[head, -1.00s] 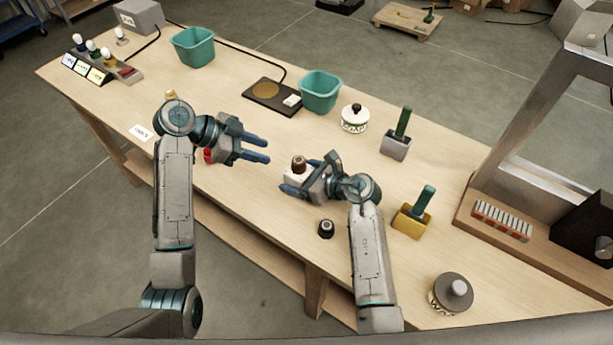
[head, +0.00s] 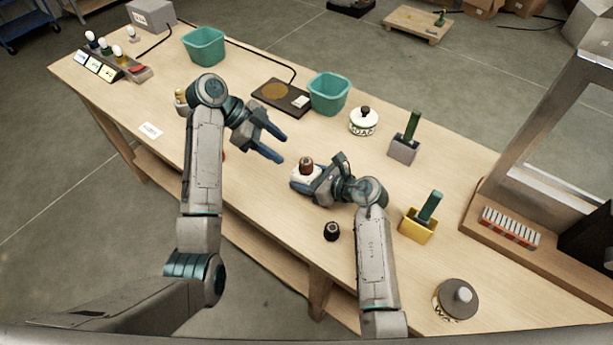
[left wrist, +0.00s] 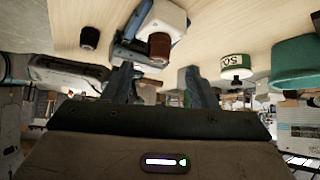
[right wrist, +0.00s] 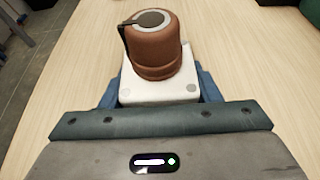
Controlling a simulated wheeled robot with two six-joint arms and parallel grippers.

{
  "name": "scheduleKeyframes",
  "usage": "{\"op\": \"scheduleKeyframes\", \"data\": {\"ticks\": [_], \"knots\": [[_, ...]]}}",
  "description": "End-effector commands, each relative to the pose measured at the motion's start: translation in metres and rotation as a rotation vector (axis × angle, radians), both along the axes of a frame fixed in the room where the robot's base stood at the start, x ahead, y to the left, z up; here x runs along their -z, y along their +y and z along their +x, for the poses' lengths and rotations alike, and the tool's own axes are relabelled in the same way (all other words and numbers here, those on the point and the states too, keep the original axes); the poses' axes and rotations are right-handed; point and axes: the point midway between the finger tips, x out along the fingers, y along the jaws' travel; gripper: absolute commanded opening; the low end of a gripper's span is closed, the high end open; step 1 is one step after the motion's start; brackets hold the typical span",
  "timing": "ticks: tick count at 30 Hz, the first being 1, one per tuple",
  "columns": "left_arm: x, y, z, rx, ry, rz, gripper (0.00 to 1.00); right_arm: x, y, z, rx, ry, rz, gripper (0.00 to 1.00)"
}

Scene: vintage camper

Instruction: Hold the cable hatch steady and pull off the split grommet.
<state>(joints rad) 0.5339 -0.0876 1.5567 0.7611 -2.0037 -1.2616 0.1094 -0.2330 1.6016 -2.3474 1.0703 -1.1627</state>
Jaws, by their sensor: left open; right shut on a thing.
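The cable hatch is a small white block (head: 297,173) on the table, near the middle of the head view. The brown split grommet (head: 306,162) sits upright on top of it. In the right wrist view the grommet (right wrist: 158,45) has a grey ring, a dark top and a dark slit at its left. My right gripper (head: 308,184) is shut on the white hatch (right wrist: 160,88), its fingers along the sides. My left gripper (head: 281,146) is open and empty, up and left of the grommet. In the left wrist view the grommet (left wrist: 159,47) shows beyond the fingers, untouched.
A small black cap-like piece (head: 332,231) stands near the table's front edge. Behind are a dark pad (head: 281,97), a teal bin (head: 329,94) and a white SOAP jar (head: 363,121). Grey (head: 404,149) and yellow (head: 417,224) holders stand to the right.

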Motion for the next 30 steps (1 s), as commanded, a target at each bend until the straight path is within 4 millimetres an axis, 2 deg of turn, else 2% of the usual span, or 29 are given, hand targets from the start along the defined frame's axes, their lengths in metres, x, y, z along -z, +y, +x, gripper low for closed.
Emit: {"op": "scheduleKeyframes", "data": {"ticks": [18, 30], "knots": [[0.051, -0.047, -0.006, 0.006, 0.003, 0.003, 0.53, 0.001, 0.0, 0.0, 0.0, 0.001, 0.0, 0.26], [0.057, -0.052, -0.006, 0.005, 0.002, 0.003, 0.53, 0.001, 0.0, 0.0, 0.0, 0.001, 0.0, 0.26]]}}
